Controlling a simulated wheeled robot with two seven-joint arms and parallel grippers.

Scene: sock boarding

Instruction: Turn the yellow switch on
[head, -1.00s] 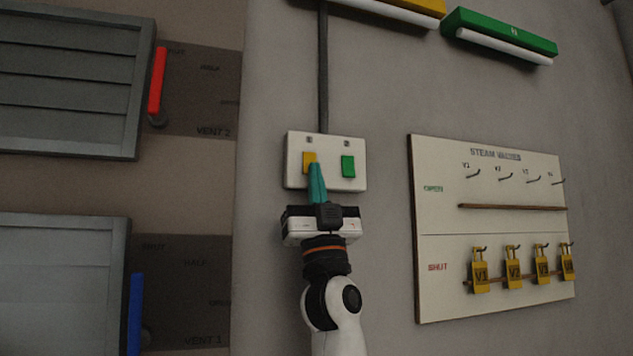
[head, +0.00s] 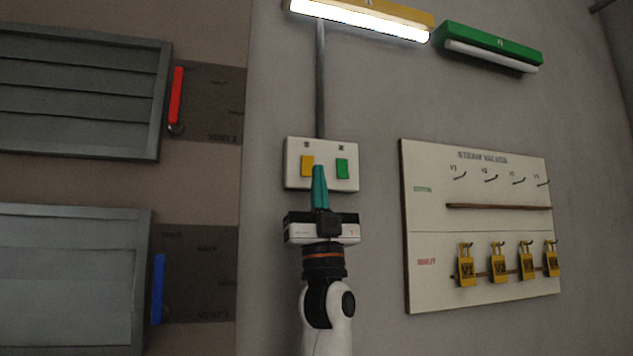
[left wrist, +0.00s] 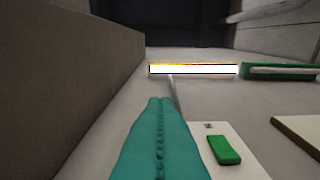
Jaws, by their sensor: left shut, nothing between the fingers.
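The yellow switch (head: 307,166) is the left of two rockers on a white switch plate (head: 293,178) on the wall. The green switch (head: 342,168) is beside it on the right and also shows in the left wrist view (left wrist: 224,150). My left gripper (head: 319,168) is shut and empty, its teal fingertips in front of the plate, just right of the yellow switch. Whether they touch the plate cannot be told. In the left wrist view the closed fingers (left wrist: 160,104) hide the yellow switch. The yellow lamp (head: 370,20) above is lit. My right gripper is not in view.
A green lamp (head: 492,45) is unlit at the upper right. A board (head: 430,215) with hooks and several yellow tags is on the wall to the right. Vents with a red handle (head: 176,95) and a blue handle (head: 158,288) are at the left.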

